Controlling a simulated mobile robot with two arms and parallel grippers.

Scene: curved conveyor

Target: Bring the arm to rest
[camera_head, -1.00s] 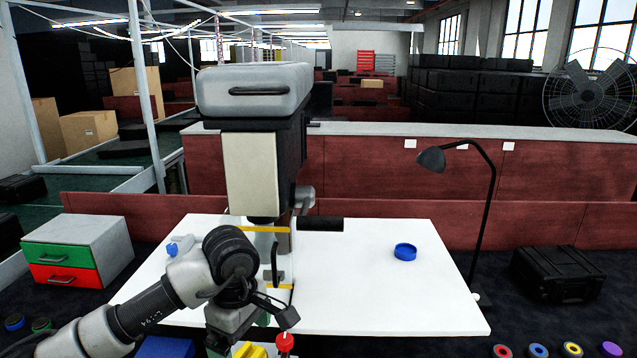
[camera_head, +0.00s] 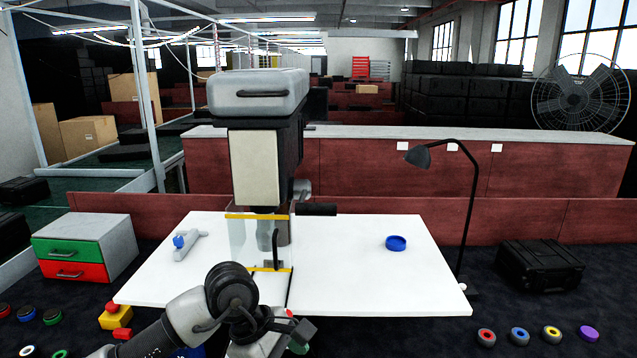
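My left arm comes in from the bottom left, with its dark wrist joint in front of the white table (camera_head: 370,285). My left gripper (camera_head: 268,345) is low at the bottom edge, partly cut off; its fingers cannot be made out. I see nothing clearly held in it. My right gripper is not in view. Behind the arm stands a press-like machine (camera_head: 255,165) with a grey top and a clear guard (camera_head: 240,243) edged in yellow. A blue ring-shaped dish (camera_head: 396,243) lies on the right of the table. A grey piece with a blue knob (camera_head: 187,246) lies on the left.
A red-and-yellow push button (camera_head: 115,316) stands beside my arm. A cabinet with green and red drawers (camera_head: 85,247) is at left. A black desk lamp (camera_head: 470,205) and a black case (camera_head: 540,265) are at right. Several coloured round buttons line the front right.

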